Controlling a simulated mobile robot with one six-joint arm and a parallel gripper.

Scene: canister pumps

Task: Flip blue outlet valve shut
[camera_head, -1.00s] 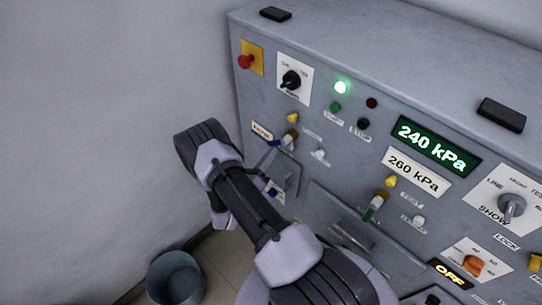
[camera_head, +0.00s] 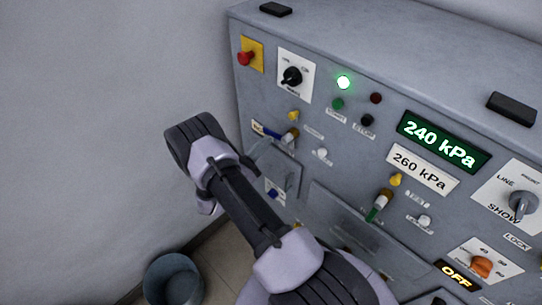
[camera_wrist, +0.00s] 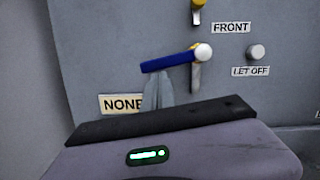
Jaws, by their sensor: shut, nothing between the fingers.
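The blue outlet valve handle (camera_wrist: 172,63) sticks out to the left from its pale round pivot in the wrist view, close to level with its free end slightly lower. It also shows in the head view (camera_head: 271,133), left of a brass valve body (camera_head: 290,137). My gripper (camera_wrist: 158,84) is shut and empty. Its fingertips are just under the free end of the blue handle; I cannot tell whether they touch it. In the head view my gripper (camera_head: 259,149) is at the panel, below the handle.
A NONE label (camera_wrist: 122,104) sits lower left of the handle; a FRONT label (camera_wrist: 231,28) and a LET OFF knob (camera_wrist: 256,52) are at right. A green-handled valve (camera_head: 378,207) is further right. A bin (camera_head: 174,279) stands on the floor. A plain wall is at left.

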